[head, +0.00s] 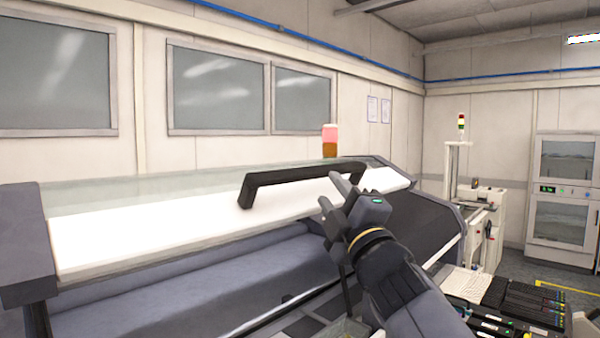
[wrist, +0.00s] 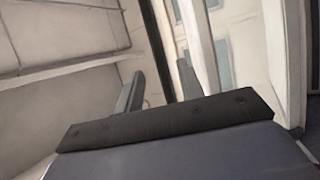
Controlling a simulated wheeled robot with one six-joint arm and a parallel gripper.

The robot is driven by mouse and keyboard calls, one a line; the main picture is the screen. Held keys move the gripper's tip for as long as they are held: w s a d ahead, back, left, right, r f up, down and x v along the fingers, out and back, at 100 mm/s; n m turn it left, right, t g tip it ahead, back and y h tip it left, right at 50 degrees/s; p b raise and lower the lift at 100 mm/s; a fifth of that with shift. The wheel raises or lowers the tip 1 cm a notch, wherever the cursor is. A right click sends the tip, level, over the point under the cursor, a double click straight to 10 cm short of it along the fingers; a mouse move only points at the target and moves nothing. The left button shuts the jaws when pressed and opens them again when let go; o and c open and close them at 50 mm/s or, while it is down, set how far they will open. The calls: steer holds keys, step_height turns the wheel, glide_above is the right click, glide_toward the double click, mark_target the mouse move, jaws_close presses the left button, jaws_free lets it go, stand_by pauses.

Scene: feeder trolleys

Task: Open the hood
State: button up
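The hood (head: 150,235) is a long, pale, partly see-through sloping cover with a bright white front face. It lies lowered across the machine. A black bar handle (head: 290,175) stands out from its upper middle. My gripper (head: 336,200) is at the right end of the handle, and its fingers are apart. In the wrist view the two fingers (wrist: 160,86) stand apart, with a dark bar (wrist: 157,40), likely the handle, running between them, nearer the right finger. Whether a finger touches the handle cannot be told.
A grey-blue machine body (head: 200,295) lies below the hood, with a dark side panel (head: 415,230) to the right. A red-orange lamp (head: 330,140) stands behind. A keyboard (head: 465,283) and black feeder units (head: 525,300) sit at lower right. The space above the hood looks clear.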

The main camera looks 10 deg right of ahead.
mark_target(320, 176)
steer(key=p+x, duration=0.1)
steer(key=x, duration=0.5)
steer(key=shift+p, duration=0.3)
steer(key=shift+s, duration=0.1)
jaws_close()
steer(key=shift+f, duration=0.1)
